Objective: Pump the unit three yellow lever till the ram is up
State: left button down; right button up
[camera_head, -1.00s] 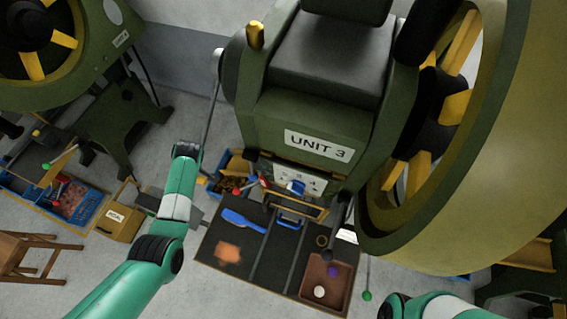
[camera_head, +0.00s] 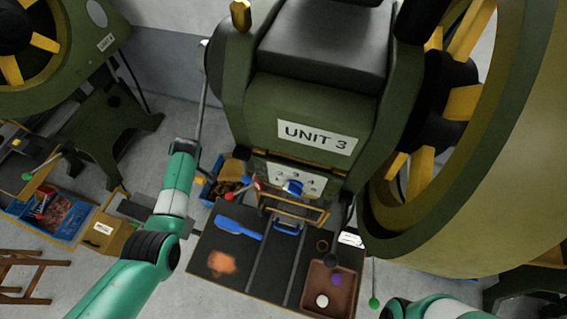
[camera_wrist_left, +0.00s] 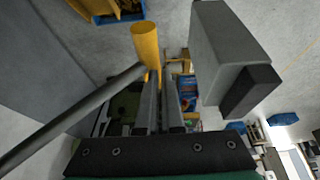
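The green machine labelled UNIT 3 (camera_head: 317,137) fills the middle of the head view. A thin grey lever rod (camera_head: 203,95) runs down its left side to my left wrist. In the left wrist view, the yellow lever handle (camera_wrist_left: 146,42) stands at the end of the lever rod (camera_wrist_left: 85,112). My left gripper's narrow fingers (camera_wrist_left: 163,85) appear closed around the lower part of the handle; the contact is partly hidden. In the head view, my left wrist hides the handle and fingers. My right arm shows at the bottom right, its gripper out of frame. I cannot make out the ram clearly.
A dark bench (camera_head: 203,268) below the machine holds a blue brush-like tool (camera_head: 238,228) and a brown tray (camera_head: 318,296). A yellow box (camera_head: 104,229) and blue bin (camera_head: 66,222) stand at the left. A large green flywheel (camera_head: 480,190) takes up the right.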

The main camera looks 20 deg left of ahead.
pick_arm(q)
jog(key=shift+f, duration=0.5)
pick_arm(e)
jog(key=shift+f, duration=0.45)
